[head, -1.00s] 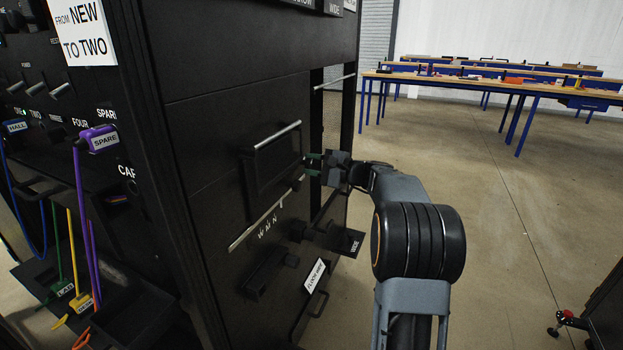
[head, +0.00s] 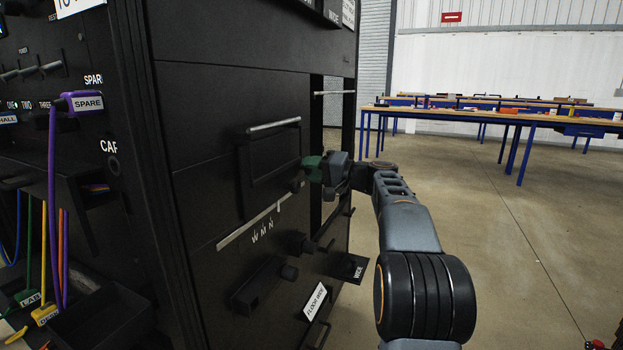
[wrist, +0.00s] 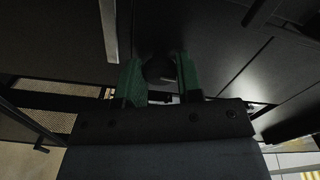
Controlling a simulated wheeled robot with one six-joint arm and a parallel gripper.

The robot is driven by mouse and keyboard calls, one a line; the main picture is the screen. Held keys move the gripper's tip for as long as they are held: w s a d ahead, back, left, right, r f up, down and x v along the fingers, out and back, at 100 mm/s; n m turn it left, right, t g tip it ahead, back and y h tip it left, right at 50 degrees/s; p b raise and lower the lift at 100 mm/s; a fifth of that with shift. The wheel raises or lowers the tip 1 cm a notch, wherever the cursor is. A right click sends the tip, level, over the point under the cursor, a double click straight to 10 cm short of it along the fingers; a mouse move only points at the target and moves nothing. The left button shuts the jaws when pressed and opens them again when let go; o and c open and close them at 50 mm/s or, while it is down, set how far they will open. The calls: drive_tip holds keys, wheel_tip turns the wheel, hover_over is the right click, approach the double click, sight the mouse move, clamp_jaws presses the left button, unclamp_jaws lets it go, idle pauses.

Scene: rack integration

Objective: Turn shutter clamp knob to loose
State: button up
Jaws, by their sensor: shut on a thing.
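A small dark knob (wrist: 158,68) sits between the green fingers of my gripper (wrist: 160,77) in the wrist view. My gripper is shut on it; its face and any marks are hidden. In the head view my gripper (head: 311,168) is at the right edge of the black cabinet front, with its green fingertips at the small dark knob (head: 297,184). This knob is near the upper right end of a pale slanted rail (head: 247,226) marked W, M and N. I cannot read from the frames whether the knob is tight or loose.
A framed panel with a bar handle (head: 274,124) is just left of my gripper. Cables hang at the left (head: 54,200). The floor to the right is open.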

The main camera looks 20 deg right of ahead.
drive_tip(key=shift+f+n+b, duration=0.1)
drive_tip(key=shift+n+b, duration=0.2)
drive_tip(key=shift+n, duration=0.2)
drive_tip(key=o, duration=0.9)
drive_tip(key=shift+o, duration=0.2)
drive_tip(key=p+v, duration=0.3)
drive_tip(key=v, duration=1.1)
drive_tip(key=shift+w, duration=0.1)
